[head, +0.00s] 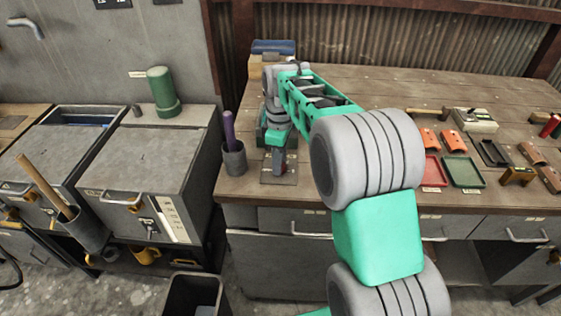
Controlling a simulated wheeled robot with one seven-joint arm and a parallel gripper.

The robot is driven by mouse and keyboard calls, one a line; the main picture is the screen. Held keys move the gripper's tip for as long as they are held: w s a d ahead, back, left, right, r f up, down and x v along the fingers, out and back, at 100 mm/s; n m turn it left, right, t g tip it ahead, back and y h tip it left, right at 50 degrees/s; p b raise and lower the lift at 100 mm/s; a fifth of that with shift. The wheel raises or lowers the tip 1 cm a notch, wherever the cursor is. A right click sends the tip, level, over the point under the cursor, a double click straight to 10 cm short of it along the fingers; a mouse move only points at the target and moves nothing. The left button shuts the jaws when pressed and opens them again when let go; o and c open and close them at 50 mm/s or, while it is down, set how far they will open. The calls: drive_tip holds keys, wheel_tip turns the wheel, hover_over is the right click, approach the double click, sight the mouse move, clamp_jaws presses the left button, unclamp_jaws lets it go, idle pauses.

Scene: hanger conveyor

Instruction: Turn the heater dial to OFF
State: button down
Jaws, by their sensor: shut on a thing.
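My gripper (278,152) is at the left end of the workbench, pointing down over a small dark plate (281,178). It is shut on a small dark grey and reddish thing (279,163); the arm partly hides it, and I cannot tell what it is. The heater dial is not clearly readable in the head view. A grey metal cabinet (108,180) stands left of the bench. On its front are a dark knob or lever (150,229) and a pale marked strip (174,217), too small to read. My gripper is well apart from that cabinet front.
A dark cup with a purple-handled tool (229,130) stands just left of my gripper. A green cylinder (163,92) stands on the cabinet. Red and green trays (465,172) and tools lie on the bench's right. An open bin (196,292) is on the floor.

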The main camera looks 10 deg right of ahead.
idle(0.4)
drive_tip(key=c, duration=1)
unclamp_jaws()
drive_tip(key=shift+c, duration=0.2)
drive_tip(key=shift+r, duration=0.1)
wheel_tip(320, 180, up, 8)
drive_tip(key=shift+w+f, duration=0.15)
drive_tip(key=shift+f, duration=0.05)
drive_tip(key=s+f+m+t, duration=0.2)
drive_tip(key=s+m, duration=0.4)
drive_tip(key=s, duration=0.4)
drive_tip(key=s+f+m+t, duration=0.1)
drive_tip(key=s+f+m, duration=0.2)
drive_tip(key=s+m, duration=0.3)
drive_tip(key=s, duration=0.4)
drive_tip(key=shift+s+t+p, duration=0.35)
drive_tip(key=shift+s+t, duration=0.05)
